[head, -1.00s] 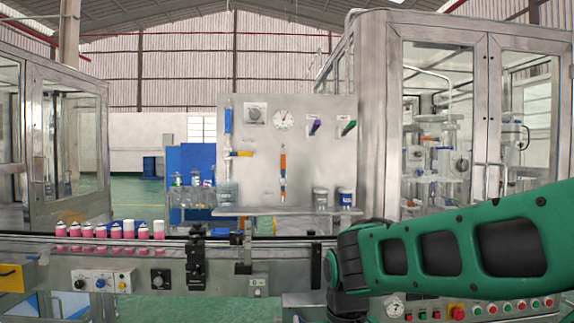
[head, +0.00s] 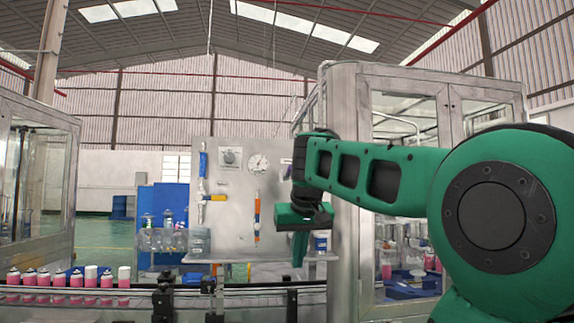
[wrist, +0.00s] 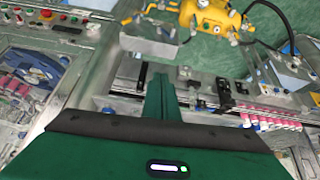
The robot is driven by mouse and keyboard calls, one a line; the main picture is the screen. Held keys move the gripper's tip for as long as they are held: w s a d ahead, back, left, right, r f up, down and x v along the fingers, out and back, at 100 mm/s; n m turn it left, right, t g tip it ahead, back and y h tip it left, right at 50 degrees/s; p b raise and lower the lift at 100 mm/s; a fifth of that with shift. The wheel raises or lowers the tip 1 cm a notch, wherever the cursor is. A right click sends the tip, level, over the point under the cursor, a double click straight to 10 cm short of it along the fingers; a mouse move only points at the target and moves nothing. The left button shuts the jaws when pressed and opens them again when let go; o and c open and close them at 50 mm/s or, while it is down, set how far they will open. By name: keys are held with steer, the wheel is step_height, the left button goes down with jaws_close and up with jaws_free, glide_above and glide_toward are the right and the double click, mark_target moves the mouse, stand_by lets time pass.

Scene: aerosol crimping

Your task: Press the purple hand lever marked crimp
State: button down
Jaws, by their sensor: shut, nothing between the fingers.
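The purple hand lever (head: 287,172) is on the upright grey panel (head: 230,222) in the head view. Only a small purple part shows at the left edge of my arm, under a white label too small to read. My gripper (head: 299,262) hangs pointing down in front of the panel's right part, below the lever. Its fingers are shut and empty, and they also show in the wrist view (wrist: 160,80). The lever is not seen in the wrist view. I cannot tell the depth between gripper and panel.
The panel also carries a round gauge (head: 258,163) and a yellow-handled valve (head: 216,197). Pink cans (head: 75,279) stand on the conveyor at left. A glazed cabinet (head: 345,110) stands right. The wrist view shows a yellow machine (wrist: 212,18).

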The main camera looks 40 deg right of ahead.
steer(key=w+d+r+t+h, duration=0.2)
steer(key=r, duration=1.5)
steer(key=w+d+r+t+h, duration=0.2)
steer(key=r+t, duration=0.1)
steer(key=r, duration=1.4)
steer(key=shift+w+r+m, duration=0.25)
steer(key=shift+w+m, duration=0.05)
steer(key=shift+d, duration=0.1)
glide_above(288, 173)
steer(key=s+a, duration=0.1)
steer(key=s, duration=0.2)
step_height(288, 173, down, 4)
steer(key=shift+a+f, duration=0.15)
steer(key=shift+f, duration=0.05)
steer(key=shift+w+f, duration=0.2)
steer(key=shift+w, duration=0.05)
steer(key=shift+s+a+f, duration=0.1)
steer(key=shift+s+f, duration=0.1)
steer(key=shift+f, duration=0.35)
steer(key=shift+s+a+f, duration=0.1)
steer(key=shift+s+f, duration=0.1)
steer(key=shift+f, duration=1)
